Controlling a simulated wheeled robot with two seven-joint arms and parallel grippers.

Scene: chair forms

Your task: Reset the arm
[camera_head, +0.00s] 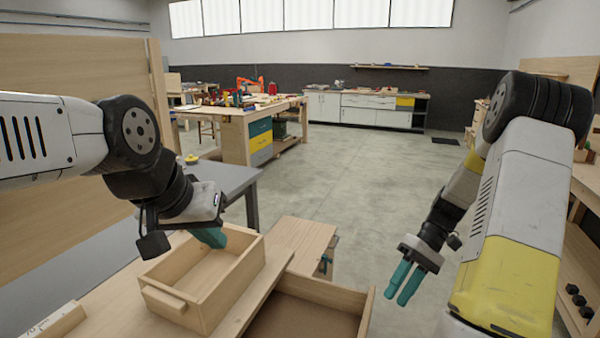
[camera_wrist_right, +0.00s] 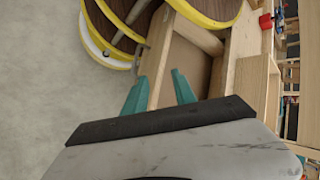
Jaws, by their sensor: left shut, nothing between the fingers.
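My left gripper (camera_head: 212,237) has teal fingers, closed together and empty. It points down at the back of a small open wooden box (camera_head: 228,297), overlapping its rear rim in the head view; I cannot tell whether it touches. My right gripper (camera_head: 399,291) hangs over the floor at the right, clear of the bench, its two teal fingers apart. In the right wrist view the fingers (camera_wrist_right: 160,92) are spread with nothing gripped between them. A wooden frame or drawer (camera_wrist_right: 188,70) shows beyond them.
The wooden box stands on a wooden bench top (camera_head: 115,305) beside an open drawer-like compartment (camera_head: 300,318). A grey table (camera_head: 225,175) is behind it. Yellow-rimmed round things (camera_wrist_right: 110,45) show in the right wrist view. The floor (camera_head: 370,180) in the middle is clear.

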